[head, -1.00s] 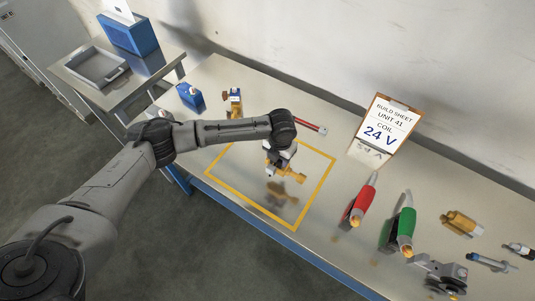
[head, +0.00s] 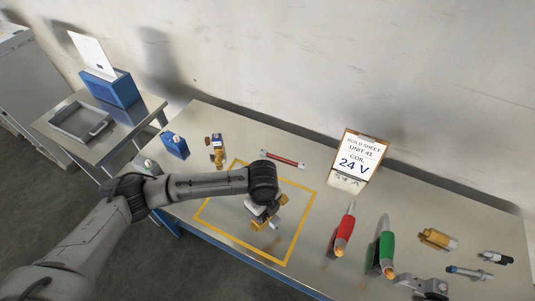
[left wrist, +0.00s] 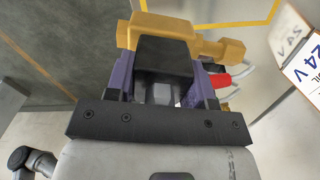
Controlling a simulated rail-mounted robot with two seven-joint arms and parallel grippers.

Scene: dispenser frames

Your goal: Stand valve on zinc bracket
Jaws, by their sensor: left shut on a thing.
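My left gripper (head: 261,210) is shut on a brass-coloured valve (head: 276,224) inside the yellow taped square. In the left wrist view, the valve body (left wrist: 165,32) lies across the purple fingers of my left gripper (left wrist: 165,75), with a narrower end sticking out to the right. My arm and gripper hide part of the valve, and I cannot tell whether it touches anything below. No zinc bracket can be made out for certain. A grey metal piece with a dark round part (head: 424,287) stands at the lower right. My right gripper is not in view.
A brass piece with a coil (head: 217,150) and a blue block (head: 174,145) stand left of the square. A red-and-white bar (head: 283,159) lies behind it. Red (head: 345,230) and green (head: 386,250) handled tools and a build sheet (head: 358,160) are to the right.

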